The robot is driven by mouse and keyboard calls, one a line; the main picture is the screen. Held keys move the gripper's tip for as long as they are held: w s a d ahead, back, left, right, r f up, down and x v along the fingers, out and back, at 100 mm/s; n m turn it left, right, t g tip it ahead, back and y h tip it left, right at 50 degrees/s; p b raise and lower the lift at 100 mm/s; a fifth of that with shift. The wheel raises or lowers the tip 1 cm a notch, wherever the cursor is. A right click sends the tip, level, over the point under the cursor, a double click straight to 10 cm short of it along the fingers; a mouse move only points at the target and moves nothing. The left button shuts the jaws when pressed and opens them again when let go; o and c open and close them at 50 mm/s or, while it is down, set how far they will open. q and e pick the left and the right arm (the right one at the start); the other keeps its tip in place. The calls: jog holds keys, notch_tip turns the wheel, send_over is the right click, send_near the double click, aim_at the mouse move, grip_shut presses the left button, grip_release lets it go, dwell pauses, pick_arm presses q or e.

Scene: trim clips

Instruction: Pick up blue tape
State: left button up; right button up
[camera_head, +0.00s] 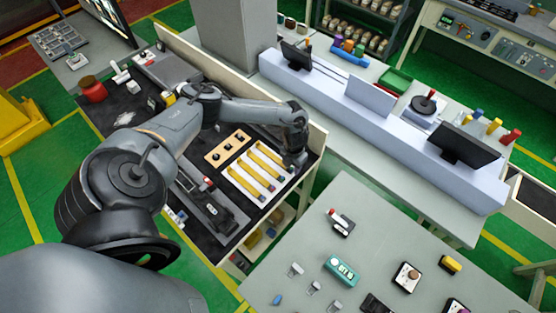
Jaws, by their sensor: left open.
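My left arm reaches in from the left over the dark workbench (262,216). Its gripper (293,163) points down near the bench's right end, just beyond a white tray (233,178) with yellow strips (256,176). The gripper is open; its fingertips are small, and I see nothing held. I cannot clearly make out a roll of blue tape. A small blue piece (277,299) lies on the grey table at the front, too small to identify. My right gripper is not in view.
A wooden board with black knobs (227,150) lies beside the tray. A low wall (312,150) edges the bench behind the gripper. The grey front table (375,235) holds a teal device (341,269) and small parts. Monitors (464,147) stand behind.

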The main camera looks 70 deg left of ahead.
pick_arm(q)
jog(key=shift+f, duration=0.35)
grip_shut()
jog(key=shift+r, duration=0.15)
